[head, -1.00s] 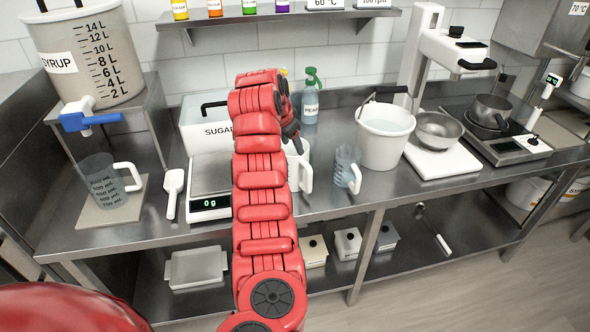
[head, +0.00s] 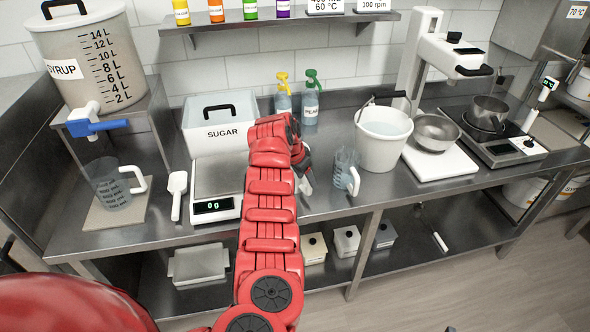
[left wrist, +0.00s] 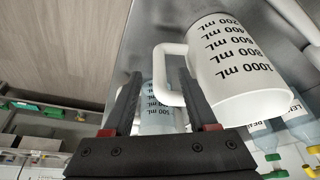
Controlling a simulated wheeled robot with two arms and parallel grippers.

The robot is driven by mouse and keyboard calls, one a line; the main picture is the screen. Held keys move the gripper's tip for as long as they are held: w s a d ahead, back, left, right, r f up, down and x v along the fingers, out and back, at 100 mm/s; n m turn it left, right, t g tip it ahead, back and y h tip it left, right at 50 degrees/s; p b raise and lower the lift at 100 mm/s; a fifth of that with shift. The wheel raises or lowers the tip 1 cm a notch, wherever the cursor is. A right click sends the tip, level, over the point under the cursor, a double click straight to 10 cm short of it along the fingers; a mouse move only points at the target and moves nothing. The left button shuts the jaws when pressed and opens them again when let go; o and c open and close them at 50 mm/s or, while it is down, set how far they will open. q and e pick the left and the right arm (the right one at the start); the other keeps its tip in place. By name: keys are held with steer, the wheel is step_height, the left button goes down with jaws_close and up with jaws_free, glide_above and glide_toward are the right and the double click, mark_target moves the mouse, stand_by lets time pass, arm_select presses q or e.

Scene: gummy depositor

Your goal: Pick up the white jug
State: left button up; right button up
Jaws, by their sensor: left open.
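The white jug (left wrist: 236,70) with black mL markings fills the upper right of the left wrist view, tilted in that picture. Its white handle (left wrist: 160,72) reaches between the two dark fingers of my left gripper (left wrist: 158,88). The fingers are apart, and I cannot tell whether either touches the handle. In the head view my left gripper (head: 302,158) is over the counter right of the scale. There my red arm hides most of the jug, and only a small white part (head: 306,186) shows.
A clear measuring jug (head: 345,171) stands just right of the gripper, with a white bucket (head: 382,146) beyond it. The scale (head: 214,180) and the sugar bin (head: 216,138) are to the left. Two spray bottles (head: 283,104) stand behind.

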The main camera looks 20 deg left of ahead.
mark_target(308, 194)
arm_select(q)
steer(key=p+x, duration=0.2)
steer(key=x, duration=0.1)
steer(key=shift+w+d+f, duration=0.1)
steer(key=shift+w+f, duration=0.05)
steer(key=shift+w+d+f, duration=0.15)
steer(key=shift+w+f, duration=0.05)
steer(key=shift+f, duration=0.45)
jaws_close()
steer(key=shift+r, duration=0.1)
stand_by(0.8)
